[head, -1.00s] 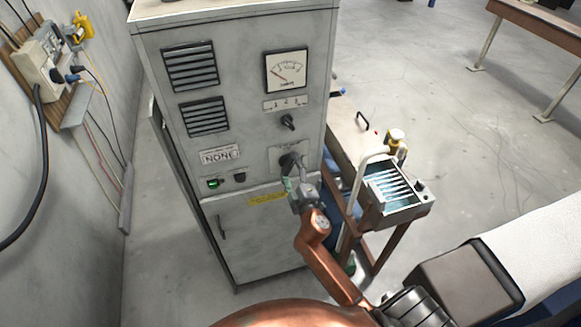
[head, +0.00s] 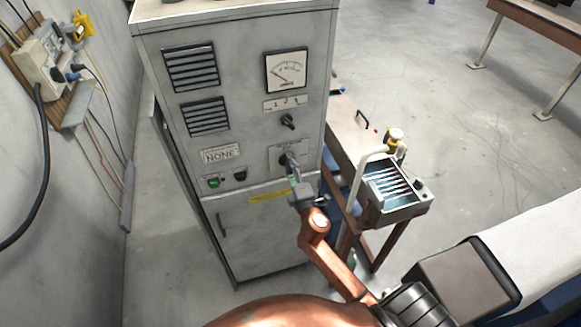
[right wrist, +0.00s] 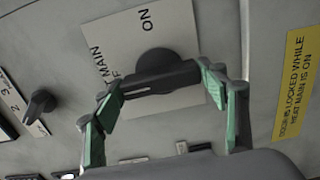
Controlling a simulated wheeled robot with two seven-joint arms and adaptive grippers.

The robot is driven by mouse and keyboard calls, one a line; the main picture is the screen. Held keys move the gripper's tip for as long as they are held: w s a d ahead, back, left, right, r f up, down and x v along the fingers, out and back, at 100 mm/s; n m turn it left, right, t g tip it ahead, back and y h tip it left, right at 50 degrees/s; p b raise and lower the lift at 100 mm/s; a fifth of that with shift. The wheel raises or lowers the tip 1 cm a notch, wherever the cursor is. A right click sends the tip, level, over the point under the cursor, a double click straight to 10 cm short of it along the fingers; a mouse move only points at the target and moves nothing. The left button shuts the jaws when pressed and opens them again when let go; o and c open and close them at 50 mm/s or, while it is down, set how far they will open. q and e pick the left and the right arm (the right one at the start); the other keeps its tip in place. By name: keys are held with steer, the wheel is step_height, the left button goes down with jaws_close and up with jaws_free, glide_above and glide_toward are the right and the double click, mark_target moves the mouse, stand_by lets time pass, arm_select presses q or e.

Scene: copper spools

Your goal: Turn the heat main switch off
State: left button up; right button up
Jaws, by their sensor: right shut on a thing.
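The heat main switch (head: 283,160) is a black rotary knob with a bar handle on a pale plate, on the front of the grey cabinet (head: 245,125). In the right wrist view the knob (right wrist: 158,64) stands between my fingers. "ON" and "MAIN" can be read on its plate; an "F" shows partly covered by the handle. My right gripper (head: 294,176) reaches the knob from the front. In the right wrist view the right gripper (right wrist: 160,88) is shut on the bar handle, one green-padded finger at each end. My left gripper is not in view.
A smaller knob (head: 288,121) and a meter (head: 286,70) sit above the switch. A lit green button (head: 213,183) is to the left. A yellow label (head: 269,197) says the door is locked while heat main is on. A metal tank (head: 395,195) stands close right.

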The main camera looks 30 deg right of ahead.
steer(key=o, duration=1.2)
steer(key=shift+c, duration=0.2)
steer(key=shift+s, duration=0.15)
steer(key=v, duration=1.1)
steer(key=shift+s, duration=0.35)
steer(key=shift+f, duration=0.1)
